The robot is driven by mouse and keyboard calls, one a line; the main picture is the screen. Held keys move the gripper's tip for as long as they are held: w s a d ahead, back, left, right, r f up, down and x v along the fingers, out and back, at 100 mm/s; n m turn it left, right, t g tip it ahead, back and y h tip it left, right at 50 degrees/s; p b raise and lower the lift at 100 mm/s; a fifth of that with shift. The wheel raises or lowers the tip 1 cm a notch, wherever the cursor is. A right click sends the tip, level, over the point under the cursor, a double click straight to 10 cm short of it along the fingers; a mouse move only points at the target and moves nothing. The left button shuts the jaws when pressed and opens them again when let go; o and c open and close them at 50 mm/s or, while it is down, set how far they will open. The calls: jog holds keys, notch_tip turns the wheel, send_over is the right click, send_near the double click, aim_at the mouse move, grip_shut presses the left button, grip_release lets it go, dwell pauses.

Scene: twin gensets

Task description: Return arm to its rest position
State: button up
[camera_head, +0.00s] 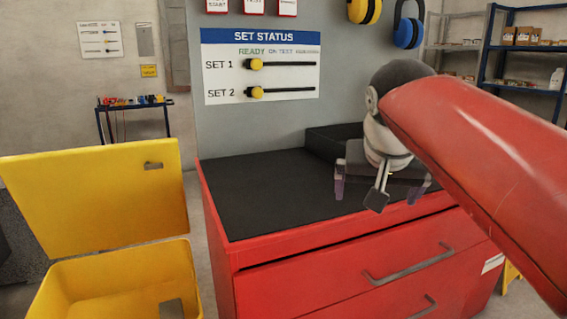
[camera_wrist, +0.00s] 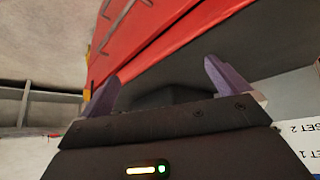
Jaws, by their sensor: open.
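My gripper (camera_head: 382,187) hangs at the end of my red arm, over the front right part of the red cabinet's black top in the head view. Its two purple-grey fingers are wide apart with nothing between them. In the wrist view my gripper (camera_wrist: 163,85) shows the same open fingers. Beyond them are the dark top and the red drawer fronts, seen tilted. The arm hides part of the cabinet's right side and the wall behind it.
The red cabinet (camera_head: 330,270) has a black top (camera_head: 262,190) with a dark tray (camera_head: 330,140) at its back. A SET STATUS board (camera_head: 262,65) is on the panel behind. An open yellow bin (camera_head: 125,275) stands at left. Blue shelving (camera_head: 490,60) is at far right.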

jog(key=s+f+n, duration=0.1)
jog(key=s+f, duration=0.7)
jog(key=f, duration=0.2)
jog(key=s+f+n+g+y, duration=0.1)
jog(key=s+f, duration=0.8)
jog(key=f, duration=0.2)
jog(key=shift+f+y, duration=0.25)
jog(key=shift+y, duration=0.05)
